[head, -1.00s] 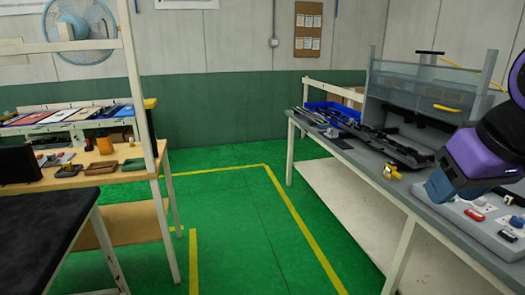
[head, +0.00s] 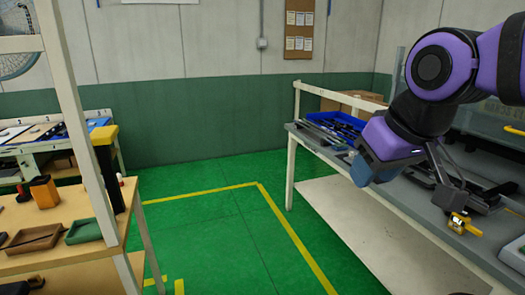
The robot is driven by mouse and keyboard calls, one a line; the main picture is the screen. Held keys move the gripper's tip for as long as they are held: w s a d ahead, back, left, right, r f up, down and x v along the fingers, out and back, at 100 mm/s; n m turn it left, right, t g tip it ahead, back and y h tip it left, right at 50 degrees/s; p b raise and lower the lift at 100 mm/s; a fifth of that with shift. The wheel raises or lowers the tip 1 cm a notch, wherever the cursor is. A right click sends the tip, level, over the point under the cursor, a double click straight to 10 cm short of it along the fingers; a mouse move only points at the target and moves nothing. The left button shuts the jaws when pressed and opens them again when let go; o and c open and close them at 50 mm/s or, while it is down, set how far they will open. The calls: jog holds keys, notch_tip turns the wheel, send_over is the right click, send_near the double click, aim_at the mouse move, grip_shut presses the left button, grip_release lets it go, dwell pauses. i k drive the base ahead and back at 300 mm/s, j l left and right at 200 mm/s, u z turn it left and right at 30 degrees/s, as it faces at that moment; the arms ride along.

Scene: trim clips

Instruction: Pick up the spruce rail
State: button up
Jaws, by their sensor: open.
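Dark long rails and strips (head: 485,185) lie on the grey bench (head: 420,222) at the right of the head view. I cannot tell which one is the spruce rail, and part of the bench top is hidden behind my arm. My gripper (head: 440,178) hangs from the purple arm over the bench's near side, beside the dark strips. Its dark fingers are apart, and I see nothing held between them.
A blue bin (head: 338,124) with dark pieces stands at the bench's far end. A yellow item (head: 460,223) lies near the bench's front edge. A wooden table (head: 70,258) with small trays and a post stands at left. Green floor (head: 215,220) between them is clear.

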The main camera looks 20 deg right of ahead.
aim_at(425, 166)
jog(key=i+z, duration=0.25)
jog(key=i, duration=0.2)
jog(key=i+j+z, duration=0.1)
jog(key=i+z, duration=0.15)
jog(key=i, duration=0.15)
jog(key=i+j+z, duration=0.3)
jog(key=i, duration=0.15)
jog(key=i+z, duration=0.3)
jog(key=z, duration=0.15)
jog(key=i+z, duration=0.45)
jog(key=i+j+z, duration=0.2)
jog(key=z, duration=0.25)
jog(key=i+j+z, duration=0.25)
jog(key=z, duration=0.2)
